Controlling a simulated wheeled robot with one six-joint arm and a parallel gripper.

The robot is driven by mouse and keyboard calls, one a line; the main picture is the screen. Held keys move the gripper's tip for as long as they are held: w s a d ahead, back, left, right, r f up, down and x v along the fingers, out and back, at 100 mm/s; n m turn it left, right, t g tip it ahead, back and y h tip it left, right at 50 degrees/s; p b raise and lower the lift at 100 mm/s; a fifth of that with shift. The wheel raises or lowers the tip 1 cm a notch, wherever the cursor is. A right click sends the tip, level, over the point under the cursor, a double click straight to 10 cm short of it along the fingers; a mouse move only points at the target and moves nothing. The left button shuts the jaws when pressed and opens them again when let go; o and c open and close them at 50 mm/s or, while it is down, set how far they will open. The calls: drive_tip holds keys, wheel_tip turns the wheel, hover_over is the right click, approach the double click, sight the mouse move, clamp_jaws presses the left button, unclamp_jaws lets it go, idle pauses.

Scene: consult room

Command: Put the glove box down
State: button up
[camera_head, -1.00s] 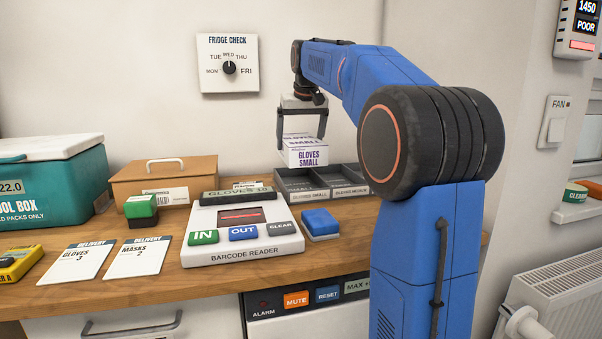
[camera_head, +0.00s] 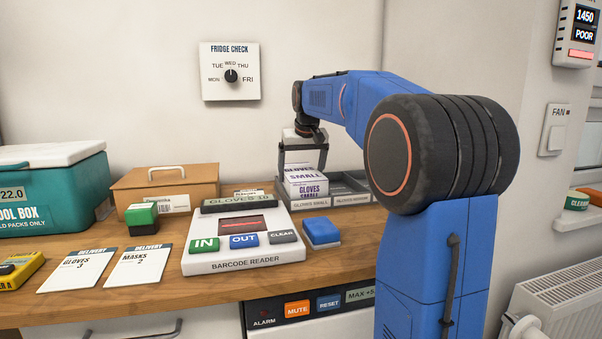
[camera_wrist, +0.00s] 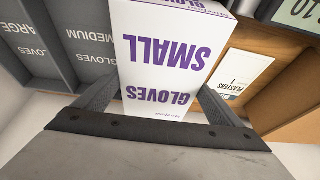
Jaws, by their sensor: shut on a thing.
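The glove box (camera_head: 306,184) is white with purple "GLOVES SMALL" lettering. My gripper (camera_head: 303,162) is shut on it from above, with a finger on each side. In the wrist view the glove box (camera_wrist: 165,55) sits between the two fingers (camera_wrist: 160,100). In the head view it is low over, or at, the grey tray's left compartment, labelled "GLOVES SMALL". The grey tray (camera_head: 352,198) has further compartments to the right; the wrist view shows its "MEDIUM" and "LARGE" labels. I cannot tell whether the box's underside touches the tray.
The barcode reader (camera_head: 236,262) stands in front, with a blue block (camera_head: 321,229) at its right. A wooden box (camera_head: 166,184), a green stamp-like block (camera_head: 141,214), a teal cool box (camera_head: 60,195) and delivery cards (camera_head: 138,264) are to the left. Little counter is free around the tray.

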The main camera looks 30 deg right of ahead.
drive_tip(key=shift+f, duration=0.55)
drive_tip(key=o, duration=1.2)
drive_tip(key=shift+f, duration=0.1)
drive_tip(key=shift+r, duration=0.45)
drive_tip(key=v, duration=1.2)
drive_tip(key=shift+r, duration=0.25)
